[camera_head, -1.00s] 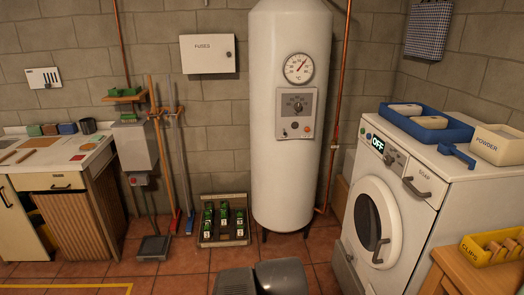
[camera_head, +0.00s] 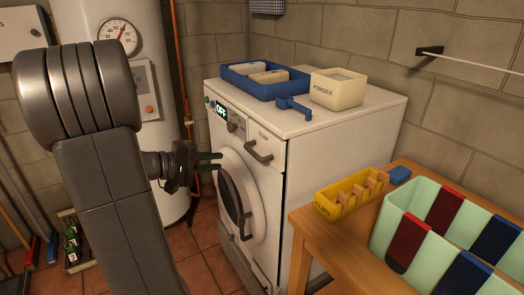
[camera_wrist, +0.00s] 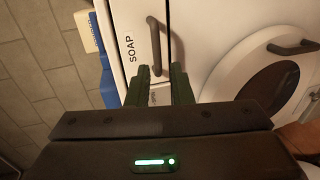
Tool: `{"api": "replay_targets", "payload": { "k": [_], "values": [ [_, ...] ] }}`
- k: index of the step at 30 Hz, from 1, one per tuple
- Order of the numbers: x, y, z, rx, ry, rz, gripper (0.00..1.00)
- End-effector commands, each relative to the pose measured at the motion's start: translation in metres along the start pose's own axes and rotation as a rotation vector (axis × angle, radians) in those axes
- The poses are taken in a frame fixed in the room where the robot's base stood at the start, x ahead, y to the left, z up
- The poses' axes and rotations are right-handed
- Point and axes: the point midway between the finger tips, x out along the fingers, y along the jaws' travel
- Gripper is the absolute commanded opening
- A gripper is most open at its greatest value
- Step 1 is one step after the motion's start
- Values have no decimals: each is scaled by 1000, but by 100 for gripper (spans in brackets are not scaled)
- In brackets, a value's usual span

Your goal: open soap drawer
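The soap drawer (camera_head: 267,137) is at the upper front of the white washing machine and looks shut, flush with the front. Its dark bar handle (camera_head: 258,152) shows in the head view. In the wrist view, the drawer front (camera_wrist: 130,20) carries the word SOAP, and the handle (camera_wrist: 176,42) is just beyond the fingertips. My gripper (camera_head: 220,161) is open and empty, left of the handle in the head view, its fingers pointing at the machine. In the wrist view there is a gap between the two fingers (camera_wrist: 162,75). I cannot tell if they touch anything.
The round door (camera_head: 238,190) with its own handle is below the drawer. A blue tray (camera_head: 240,86), a blue scoop (camera_head: 293,106) and a powder box (camera_head: 337,92) are on the machine. A wooden table (camera_head: 330,240) with a yellow clip box (camera_head: 338,205) stands close at right.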

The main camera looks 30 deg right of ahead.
Motion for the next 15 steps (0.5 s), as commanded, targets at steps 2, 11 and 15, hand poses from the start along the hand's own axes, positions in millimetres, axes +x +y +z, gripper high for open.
{"api": "replay_targets", "payload": {
  "k": [2,11,15],
  "values": [
    [-1,0,-8,8,14,26,20],
    [28,3,-9,10,13,33,20],
    [52,4,-9,10,12,32,20]
  ]
}}
